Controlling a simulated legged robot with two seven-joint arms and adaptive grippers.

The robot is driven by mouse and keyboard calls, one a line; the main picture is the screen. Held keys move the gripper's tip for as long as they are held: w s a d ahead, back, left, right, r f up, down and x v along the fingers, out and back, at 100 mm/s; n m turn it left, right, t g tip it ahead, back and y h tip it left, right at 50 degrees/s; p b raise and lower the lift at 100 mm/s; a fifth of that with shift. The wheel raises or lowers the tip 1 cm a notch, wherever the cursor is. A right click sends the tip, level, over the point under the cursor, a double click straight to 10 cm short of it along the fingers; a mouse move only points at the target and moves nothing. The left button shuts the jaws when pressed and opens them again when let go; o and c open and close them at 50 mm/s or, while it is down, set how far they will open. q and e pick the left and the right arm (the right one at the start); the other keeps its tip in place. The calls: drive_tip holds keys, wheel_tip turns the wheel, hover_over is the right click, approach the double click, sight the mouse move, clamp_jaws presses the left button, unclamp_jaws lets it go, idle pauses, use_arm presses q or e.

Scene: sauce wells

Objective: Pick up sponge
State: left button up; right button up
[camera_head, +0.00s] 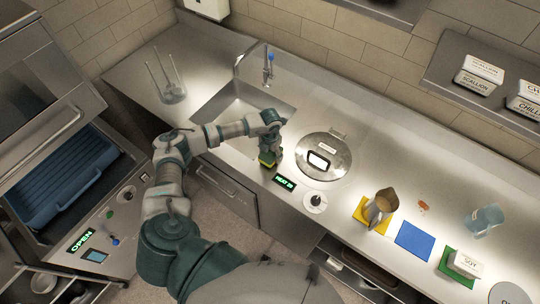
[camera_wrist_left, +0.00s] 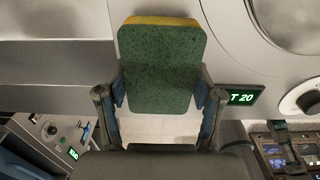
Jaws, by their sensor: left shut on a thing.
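The sponge (camera_wrist_left: 162,68) has a green scouring face and a yellow edge. In the left wrist view it sits between the two fingers of my left gripper (camera_wrist_left: 160,100), which is shut on it from both sides. In the head view the sponge (camera_head: 268,158) shows small and partly hidden under my left gripper (camera_head: 270,148), near the front edge of the steel counter, to the right of the sink. I cannot tell whether the sponge touches the counter. My right gripper is not in view.
The sink (camera_head: 240,105) with its tap lies behind my left gripper. A round lid (camera_head: 341,160) is set in the counter to the right. Further right are a metal jug (camera_head: 381,205), a blue mat (camera_head: 414,240) and a clear blue container (camera_head: 484,220). A wire rack (camera_head: 172,95) stands left.

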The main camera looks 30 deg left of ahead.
use_arm(q)
drive_tip(key=shift+s+d+r+b, duration=0.1)
drive_tip(key=shift+r+b, duration=0.1)
drive_tip(key=shift+r, duration=0.35)
drive_tip(key=shift+s+r+b, duration=0.1)
drive_tip(key=shift+r+b, duration=0.05)
drive_tip(key=shift+r, duration=0.35)
drive_tip(key=s+d+b, duration=0.1)
drive_tip(key=s+d, duration=0.2)
drive_tip(key=s, duration=0.1)
drive_tip(key=s+d+r+b, duration=0.1)
drive_tip(key=s+d, duration=0.2)
drive_tip(key=s, duration=0.1)
drive_tip(key=s+d+b, duration=0.1)
drive_tip(key=s+d, duration=0.2)
drive_tip(key=d, duration=0.1)
drive_tip(key=shift+s+r, duration=0.25)
drive_tip(key=shift+s, duration=0.15)
